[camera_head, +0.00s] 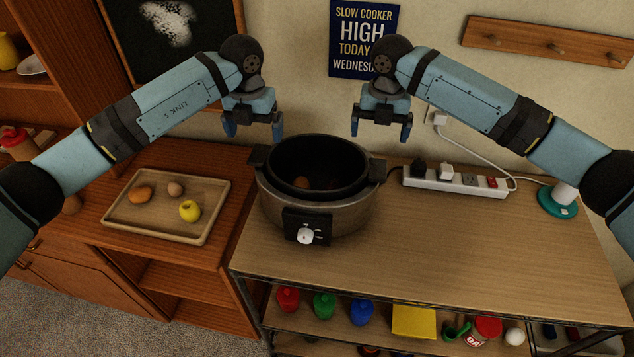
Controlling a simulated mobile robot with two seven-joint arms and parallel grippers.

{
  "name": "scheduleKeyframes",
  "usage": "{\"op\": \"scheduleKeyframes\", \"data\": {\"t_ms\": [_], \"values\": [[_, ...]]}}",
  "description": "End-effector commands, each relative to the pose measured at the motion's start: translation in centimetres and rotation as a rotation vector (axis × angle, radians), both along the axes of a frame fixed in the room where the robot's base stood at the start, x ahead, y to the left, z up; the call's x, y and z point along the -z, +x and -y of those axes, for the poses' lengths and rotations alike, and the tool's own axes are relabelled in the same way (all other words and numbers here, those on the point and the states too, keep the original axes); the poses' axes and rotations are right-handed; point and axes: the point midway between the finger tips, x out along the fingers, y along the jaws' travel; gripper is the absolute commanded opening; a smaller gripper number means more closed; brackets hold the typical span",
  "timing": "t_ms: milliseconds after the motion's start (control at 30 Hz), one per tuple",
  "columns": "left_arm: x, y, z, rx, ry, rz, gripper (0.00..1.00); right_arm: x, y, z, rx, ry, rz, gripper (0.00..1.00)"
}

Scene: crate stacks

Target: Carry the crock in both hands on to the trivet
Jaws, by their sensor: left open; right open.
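The black crock (340,162) sits inside the round slow cooker (270,200) at the left end of the wooden counter. A brown round item (302,183) lies in the crock. My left gripper (253,131) is open and empty, above and behind the crock's left side. My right gripper (380,131) is open and empty, above and behind its right side. Both are apart from the crock. I cannot identify a trivet for sure; a teal disc (552,207) with a white cylinder on it stands at the counter's right.
A power strip (455,184) with plugs and a cable lies along the wall. A wooden tray (153,230) with several food items rests on the lower cabinet at left. The middle of the counter (450,240) is clear. Shelves below hold several coloured items.

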Motion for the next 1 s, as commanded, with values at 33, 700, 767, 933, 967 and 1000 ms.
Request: {"op": "scheduleKeyframes", "data": {"t_ms": [33, 700, 767, 933, 967, 1000], "values": [[1.2, -0.1, 0.0, 0.0, 0.0, -0.004, 0.98, 1.3, -0.1, 0.0, 0.0, -0.001, -0.003, 0.98], [9.8, 0.0, 0.0, 0.001, 0.0, 0.0, 0.98, 9.8, 0.0, 0.0, 0.001, 0.001, 0.001, 0.98], [9.9, 0.0, 0.0, 0.001, 0.0, 0.0, 0.98, 9.9, 0.0, 0.0, 0.0, 0.001, 0.001, 0.98], [9.9, 0.0, 0.0, 0.001, 0.0, 0.0, 0.98, 9.9, 0.0, 0.0, 0.0, 0.0, 0.0, 0.98], [9.9, 0.0, 0.0, 0.001, 0.0, 0.0, 0.98, 9.9, 0.0, 0.0, 0.0, 0.0, 0.0, 0.98], [9.9, 0.0, 0.0, 0.001, 0.0, 0.0, 0.89, 9.9, 0.0, 0.0, 0.0, 0.0, 0.0, 0.89]]}}
